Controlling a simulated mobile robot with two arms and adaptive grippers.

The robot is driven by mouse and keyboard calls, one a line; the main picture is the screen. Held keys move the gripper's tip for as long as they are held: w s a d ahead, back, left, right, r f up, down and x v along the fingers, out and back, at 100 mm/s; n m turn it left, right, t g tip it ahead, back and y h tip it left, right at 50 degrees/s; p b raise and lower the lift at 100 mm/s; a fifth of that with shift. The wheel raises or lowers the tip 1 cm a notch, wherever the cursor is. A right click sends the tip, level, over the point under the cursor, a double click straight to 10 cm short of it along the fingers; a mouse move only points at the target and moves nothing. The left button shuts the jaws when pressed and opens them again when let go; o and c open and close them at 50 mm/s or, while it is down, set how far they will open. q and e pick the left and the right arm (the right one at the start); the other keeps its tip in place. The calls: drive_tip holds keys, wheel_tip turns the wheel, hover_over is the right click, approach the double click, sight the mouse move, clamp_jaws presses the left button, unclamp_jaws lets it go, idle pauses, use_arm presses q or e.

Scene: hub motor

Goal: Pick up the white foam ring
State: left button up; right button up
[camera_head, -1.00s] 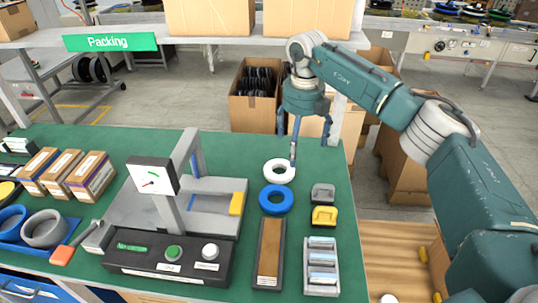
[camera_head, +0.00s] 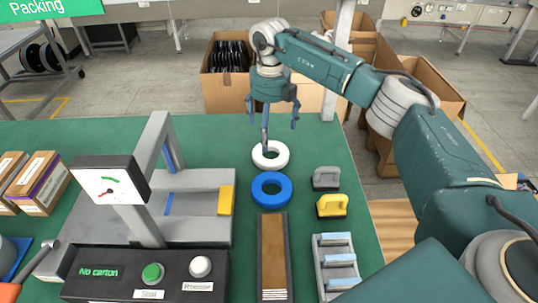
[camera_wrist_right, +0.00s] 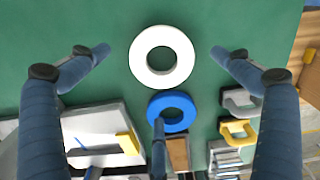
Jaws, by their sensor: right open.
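The white foam ring (camera_head: 283,157) lies flat on the green table top, just behind a blue ring (camera_head: 271,201). My right gripper (camera_head: 272,125) is above the white ring, with its fingers spread and nothing between them. Its front finger overlaps the ring's left part in the head view; whether it touches I cannot tell. In the right wrist view, the white ring (camera_wrist_right: 162,82) lies between the two side fingers, clear of both, and the third finger reaches over the blue ring (camera_wrist_right: 183,105). My left gripper is out of view.
A grey clamp-like part (camera_head: 326,186) and a yellow one (camera_head: 333,213) stand right of the rings. A grey fixture (camera_head: 195,234) with a gauge stands left. A brown block (camera_head: 272,262) and a grey rack (camera_head: 318,272) are in front. The table behind the white ring is clear.

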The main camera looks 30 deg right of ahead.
sight(270, 157)
drive_tip(key=shift+s+f, duration=0.2)
drive_tip(key=shift+f, duration=1)
wheel_tip(270, 157, down, 5)
drive_tip(key=shift+w+f+p, duration=0.1)
drive_tip(key=shift+w+p, duration=0.05)
drive_tip(key=shift+p, duration=0.65)
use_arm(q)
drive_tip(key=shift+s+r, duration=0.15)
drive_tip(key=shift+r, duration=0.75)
use_arm(e)
drive_tip(key=c, duration=0.7)
